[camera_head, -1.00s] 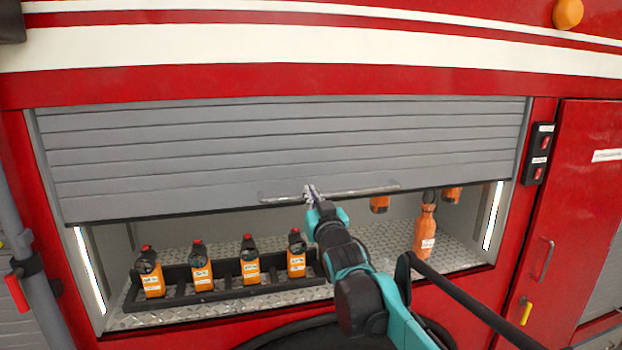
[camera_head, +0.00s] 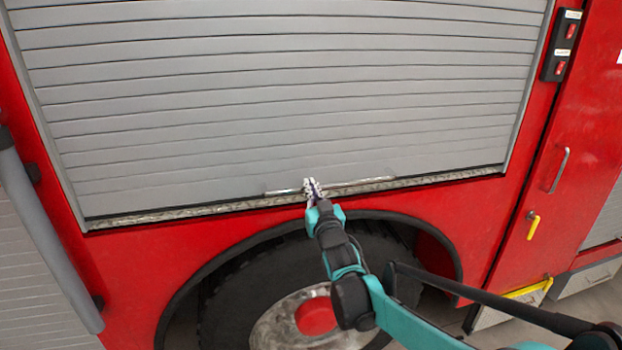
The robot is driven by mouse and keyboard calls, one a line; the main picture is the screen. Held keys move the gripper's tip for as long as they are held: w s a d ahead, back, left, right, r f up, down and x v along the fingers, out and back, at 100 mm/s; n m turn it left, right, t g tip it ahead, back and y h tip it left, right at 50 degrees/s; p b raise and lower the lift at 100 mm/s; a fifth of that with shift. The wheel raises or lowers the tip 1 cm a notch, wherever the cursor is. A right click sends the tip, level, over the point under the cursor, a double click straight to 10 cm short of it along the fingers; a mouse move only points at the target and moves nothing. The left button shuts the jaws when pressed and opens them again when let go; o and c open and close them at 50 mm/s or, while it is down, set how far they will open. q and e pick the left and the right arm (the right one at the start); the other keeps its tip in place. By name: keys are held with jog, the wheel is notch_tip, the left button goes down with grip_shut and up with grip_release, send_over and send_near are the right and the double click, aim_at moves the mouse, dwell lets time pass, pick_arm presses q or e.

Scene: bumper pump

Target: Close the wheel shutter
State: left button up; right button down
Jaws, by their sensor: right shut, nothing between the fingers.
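The grey slatted wheel shutter (camera_head: 290,100) covers nearly the whole compartment opening above the wheel. Its bottom edge is just above the metal sill (camera_head: 220,207), with a thin dark line along it. The handle bar (camera_head: 365,184) runs along the shutter's lower edge. The compartment's contents are hidden behind the shutter. My left gripper is not in view.
The wheel (camera_head: 270,315) in its dark arch lies below the sill, behind my right arm. A red door with a handle (camera_head: 559,170) and a yellow lever (camera_head: 533,228) is at right. A switch panel (camera_head: 561,45) is at upper right. A grey pipe (camera_head: 45,240) stands at left.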

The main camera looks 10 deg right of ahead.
notch_tip(320, 180, down, 3)
jog(key=shift+f+b, duration=0.15)
jog(key=shift+b, duration=0.5)
notch_tip(320, 180, up, 5)
jog(key=p, duration=0.4)
jog(key=s+f, duration=0.2)
jog(key=s, duration=0.7)
jog(key=s+d+f+g+b, duration=0.1)
jog(key=s+f+g+b, duration=0.6)
jog(key=s+f, duration=1.9)
jog(key=s+g, duration=0.1)
jog(key=g, duration=0.4)
jog(key=shift+d+f+h, duration=0.2)
jog(key=shift+f+h, duration=0.1)
